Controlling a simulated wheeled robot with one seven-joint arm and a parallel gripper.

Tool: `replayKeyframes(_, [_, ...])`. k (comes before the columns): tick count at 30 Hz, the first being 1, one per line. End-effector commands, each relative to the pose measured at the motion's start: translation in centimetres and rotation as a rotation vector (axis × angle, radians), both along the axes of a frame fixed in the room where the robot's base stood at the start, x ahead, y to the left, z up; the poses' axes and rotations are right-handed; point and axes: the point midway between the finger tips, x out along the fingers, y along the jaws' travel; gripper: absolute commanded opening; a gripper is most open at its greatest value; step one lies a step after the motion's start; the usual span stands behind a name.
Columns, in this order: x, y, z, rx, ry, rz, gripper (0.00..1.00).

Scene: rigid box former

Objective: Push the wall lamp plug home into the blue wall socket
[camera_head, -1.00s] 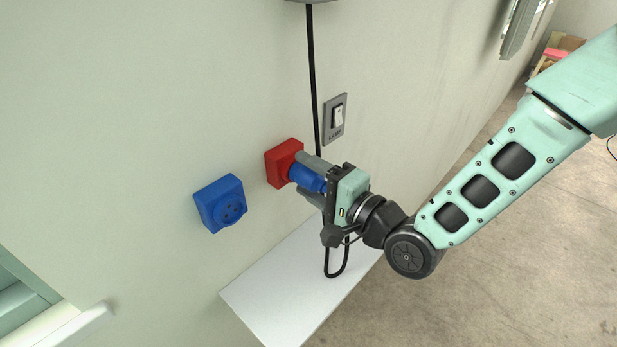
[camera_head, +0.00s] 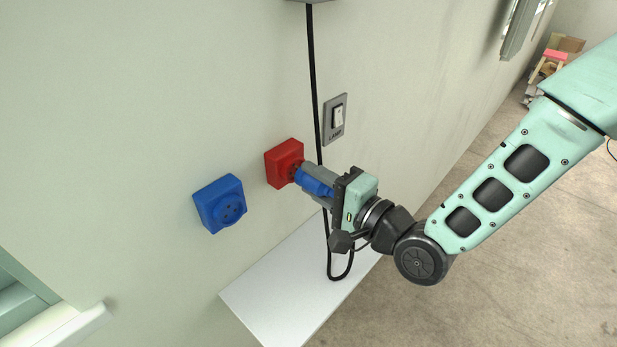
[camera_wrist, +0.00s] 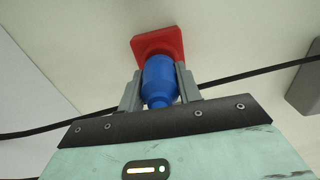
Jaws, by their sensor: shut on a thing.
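The blue plug (camera_head: 316,181) is held between the fingers of my gripper (camera_head: 314,180), in front of the red socket (camera_head: 285,163) on the wall. In the head view a dark part of the red socket's face shows beside the plug's front end; whether its pins are clear of the socket I cannot tell. The wrist view shows the plug (camera_wrist: 160,80) between my gripper's two grey fingers (camera_wrist: 160,88), with the red socket (camera_wrist: 158,44) behind it. The blue wall socket (camera_head: 220,204) is to the left of the red one, with its face empty.
A black cable (camera_head: 313,85) hangs down the wall and loops below my gripper. A lamp switch (camera_head: 336,117) is on the wall above right of the red socket. A white shelf (camera_head: 285,290) juts out below. The wall between the two sockets is clear.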

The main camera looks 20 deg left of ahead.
Motion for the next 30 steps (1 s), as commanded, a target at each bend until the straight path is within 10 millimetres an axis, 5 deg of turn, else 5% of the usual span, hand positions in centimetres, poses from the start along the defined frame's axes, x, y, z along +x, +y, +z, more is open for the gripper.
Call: replayKeyframes(30, [-1.5, -3.6, 0.0, 0.0, 0.0, 0.0, 0.0])
